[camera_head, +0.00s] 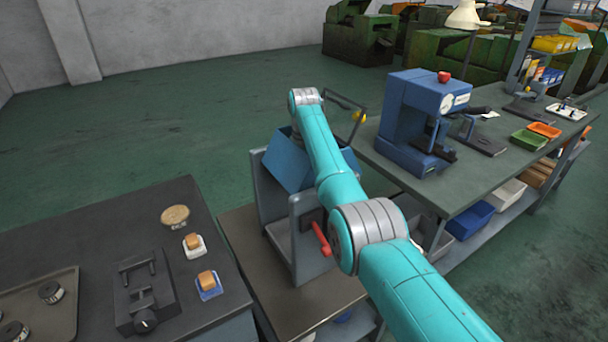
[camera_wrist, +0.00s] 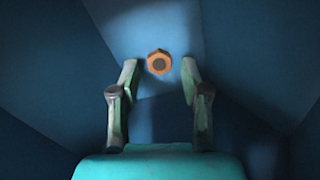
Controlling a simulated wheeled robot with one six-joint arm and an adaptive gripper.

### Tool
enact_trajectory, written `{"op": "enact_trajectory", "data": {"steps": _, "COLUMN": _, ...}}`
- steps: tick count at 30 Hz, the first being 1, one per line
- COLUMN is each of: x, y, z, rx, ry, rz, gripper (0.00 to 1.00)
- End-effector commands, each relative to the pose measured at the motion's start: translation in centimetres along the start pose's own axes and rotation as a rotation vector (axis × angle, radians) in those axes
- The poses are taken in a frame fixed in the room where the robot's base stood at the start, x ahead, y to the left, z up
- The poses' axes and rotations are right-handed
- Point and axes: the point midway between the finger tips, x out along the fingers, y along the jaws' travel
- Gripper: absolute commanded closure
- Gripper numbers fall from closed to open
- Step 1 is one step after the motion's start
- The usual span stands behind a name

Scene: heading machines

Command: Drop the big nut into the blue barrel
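The blue barrel (camera_head: 287,170) is an open box-like hopper on a grey stand, with my arm reaching over it. The big nut (camera_wrist: 158,62) is orange-brown and hexagonal with a dark hole. In the wrist view it appears against the blue inner wall of the barrel (camera_wrist: 225,40), just beyond and between my fingertips. I cannot tell if it rests on the surface or is still falling. My gripper (camera_wrist: 159,68) is open, with a gap on each side of the nut. In the head view my gripper is mostly hidden by the barrel and my arm.
The stand has a red handle (camera_head: 321,239) close to my arm. A blue press (camera_head: 416,115) stands on the bench at right. At lower left, a dark table holds a vise (camera_head: 145,292), a tray (camera_head: 62,300) and small blocks. The floor behind the barrel is clear.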

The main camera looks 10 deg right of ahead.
Motion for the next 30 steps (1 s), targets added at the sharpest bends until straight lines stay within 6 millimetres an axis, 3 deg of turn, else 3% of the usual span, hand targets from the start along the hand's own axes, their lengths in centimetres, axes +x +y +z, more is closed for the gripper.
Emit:
{"op": "enact_trajectory", "data": {"steps": 11, "x": -0.7, "y": 0.0, "z": -0.1, "rx": 0.0, "ry": 0.002, "rz": 0.0, "gripper": 0.52}}
{"op": "enact_trajectory", "data": {"steps": 30, "x": -11.9, "y": 0.0, "z": 0.0, "rx": 0.0, "ry": 0.001, "rz": 0.0, "gripper": 0.52}}
